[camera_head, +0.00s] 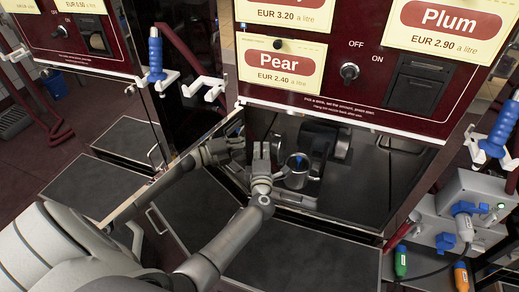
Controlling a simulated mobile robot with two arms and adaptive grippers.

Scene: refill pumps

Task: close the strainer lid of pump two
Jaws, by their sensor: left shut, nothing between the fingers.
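The strainer (297,173) is a small metal pot inside the open lower cabinet of the pump under the Pear sign. Something blue shows at its top. I cannot make out its lid clearly, nor tell whether it is open or shut. My left gripper (261,152) is shut and empty, just left of the strainer, its fingers pointing up in the picture. I cannot tell whether it touches anything. A dark motor body (325,140) sits behind the strainer to the right. My right gripper is not in view.
A shiny open panel (140,200) at the left shows what looks like a reflection of my arm. The cabinet's front edge (297,198) runs below the strainer. The red pump front (330,60) overhangs above. A grey socket box (480,200) with plugs and cables is at right.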

